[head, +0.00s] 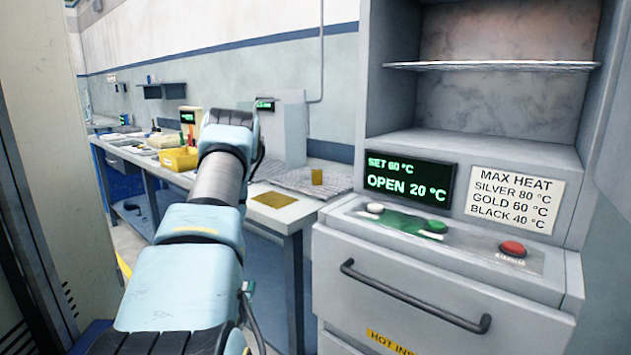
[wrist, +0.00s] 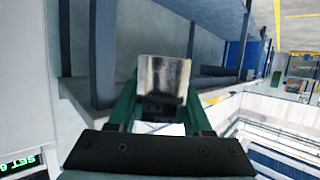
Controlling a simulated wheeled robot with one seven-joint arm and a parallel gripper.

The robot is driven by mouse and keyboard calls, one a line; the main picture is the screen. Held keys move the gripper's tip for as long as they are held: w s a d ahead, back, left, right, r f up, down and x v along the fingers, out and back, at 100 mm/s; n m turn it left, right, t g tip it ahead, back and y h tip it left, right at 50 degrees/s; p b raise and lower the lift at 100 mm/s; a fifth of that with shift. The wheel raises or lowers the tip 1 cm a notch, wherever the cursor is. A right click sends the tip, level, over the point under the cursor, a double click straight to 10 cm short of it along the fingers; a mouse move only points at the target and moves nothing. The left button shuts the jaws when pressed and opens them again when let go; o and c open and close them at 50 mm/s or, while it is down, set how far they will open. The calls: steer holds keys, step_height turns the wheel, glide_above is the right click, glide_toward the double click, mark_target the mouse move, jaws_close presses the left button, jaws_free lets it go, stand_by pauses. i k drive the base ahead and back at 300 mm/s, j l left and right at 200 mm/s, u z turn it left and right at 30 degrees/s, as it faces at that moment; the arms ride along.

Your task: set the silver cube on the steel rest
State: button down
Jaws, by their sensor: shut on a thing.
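My gripper (wrist: 163,92) is shut on a silver cube (wrist: 163,75) in the wrist view. The cube shows a bright, streaked metal face between the two green fingers. In the head view my arm reaches forward over the bench, and its own links hide the gripper and the cube. A grey, mesh-like metal surface (head: 292,180) lies on the bench right of the arm. I cannot tell whether it is the steel rest.
A gold cube (head: 317,176) stands near the mesh surface, and a flat gold pad (head: 274,200) lies at the bench front. The oven (head: 440,262) at right is open, with a wire shelf (head: 490,66); its display (head: 409,181) reads "SET 60 °C, OPEN 20 °C". A yellow bin (head: 178,159) stands left.

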mark_target(296, 177)
steer(key=i+j+u, duration=0.3)
steer(key=j, duration=0.25)
steer(key=i+j+u, duration=0.3)
steer(key=i+j, duration=0.15)
steer(key=i, duration=0.1)
